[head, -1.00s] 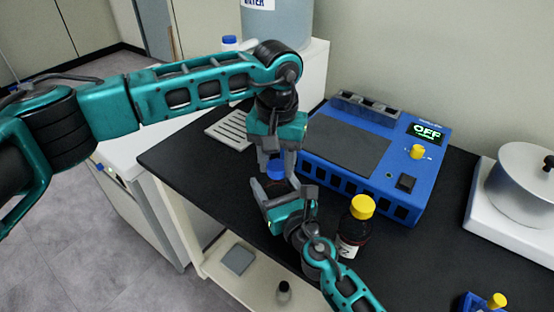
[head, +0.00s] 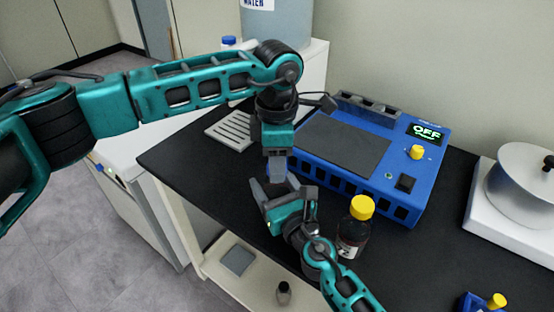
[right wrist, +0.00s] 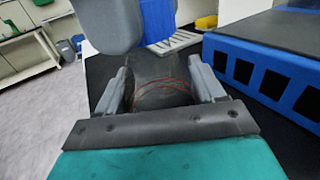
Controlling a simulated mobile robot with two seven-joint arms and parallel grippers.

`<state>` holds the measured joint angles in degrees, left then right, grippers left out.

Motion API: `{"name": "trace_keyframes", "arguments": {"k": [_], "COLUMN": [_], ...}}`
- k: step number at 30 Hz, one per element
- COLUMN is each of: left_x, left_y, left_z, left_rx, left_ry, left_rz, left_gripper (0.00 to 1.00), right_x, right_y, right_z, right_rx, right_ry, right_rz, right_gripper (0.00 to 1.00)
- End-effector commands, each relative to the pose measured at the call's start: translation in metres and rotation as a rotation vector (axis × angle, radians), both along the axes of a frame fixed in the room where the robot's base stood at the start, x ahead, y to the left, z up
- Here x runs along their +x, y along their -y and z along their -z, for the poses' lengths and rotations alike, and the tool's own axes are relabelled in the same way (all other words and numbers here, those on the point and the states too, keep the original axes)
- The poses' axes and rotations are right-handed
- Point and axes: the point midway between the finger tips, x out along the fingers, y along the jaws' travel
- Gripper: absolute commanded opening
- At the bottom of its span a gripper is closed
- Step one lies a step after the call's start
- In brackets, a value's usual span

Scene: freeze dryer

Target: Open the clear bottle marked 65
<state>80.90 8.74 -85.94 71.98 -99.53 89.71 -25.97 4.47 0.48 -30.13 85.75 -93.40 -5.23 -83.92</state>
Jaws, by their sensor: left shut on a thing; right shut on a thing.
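The clear bottle (right wrist: 158,88) stands between the two fingers of my right gripper (right wrist: 157,74) in the right wrist view. It is see-through with red lines; I cannot read a 65 on it. My right gripper (head: 280,193) is shut on it, low over the bench in the head view. A ribbed blue cap (right wrist: 158,20) is above the bottle, beside a grey finger of my left gripper (right wrist: 112,25). My left gripper (head: 277,172) points down from above and is shut on the cap. The fingers mostly hide cap and bottle in the head view. I cannot tell if the cap is still seated.
A brown bottle with a yellow cap (head: 355,228) stands close to the right of my right gripper. A blue device reading OFF (head: 340,185) is behind. A white slatted rack (head: 230,130) lies at the back left. The black bench (head: 195,165) is clear at left.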

Motion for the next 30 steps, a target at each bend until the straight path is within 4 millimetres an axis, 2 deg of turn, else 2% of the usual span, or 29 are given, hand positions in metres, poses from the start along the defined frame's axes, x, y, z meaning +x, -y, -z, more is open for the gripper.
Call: {"name": "trace_keyframes", "arguments": {"k": [30], "left_x": [0.0002], "left_y": [-0.0004], "left_z": [-0.0013], "left_rx": [0.0], "left_ry": [-0.001], "left_rz": [-1.921], "left_gripper": [0.05], "right_x": [-0.0002], "right_y": [-0.0001], "right_z": [0.0005], "right_rx": [0.0], "right_ry": [-0.001], "right_rz": [0.0], "right_gripper": [0.0]}}
